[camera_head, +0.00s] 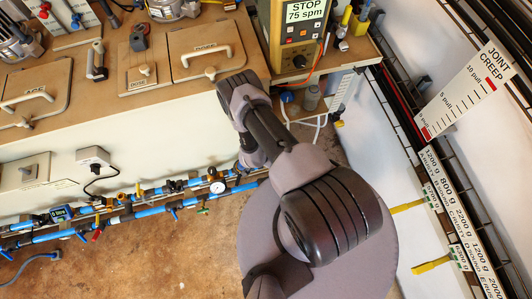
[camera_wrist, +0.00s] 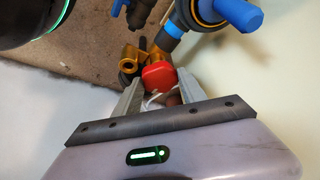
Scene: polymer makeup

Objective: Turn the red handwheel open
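The red handwheel (camera_wrist: 159,76) shows in the wrist view on a brass valve fitting (camera_wrist: 131,58), just ahead of my gripper. My gripper (camera_wrist: 158,80) has its two grey fingers apart, one at each side of the red wheel. The fingertips are close to the wheel's edges; I cannot tell whether they touch it. In the head view my arm covers the area around the gripper, and I cannot make out the fingers or this wheel there.
Blue pipes with brass valves and a round gauge (camera_head: 217,187) run along the bench front. The wooden bench top (camera_head: 170,100) holds hatches and a yellow meter (camera_head: 300,32). In the wrist view a blue handle (camera_wrist: 239,14) is close above the wheel. Brown floor lies below.

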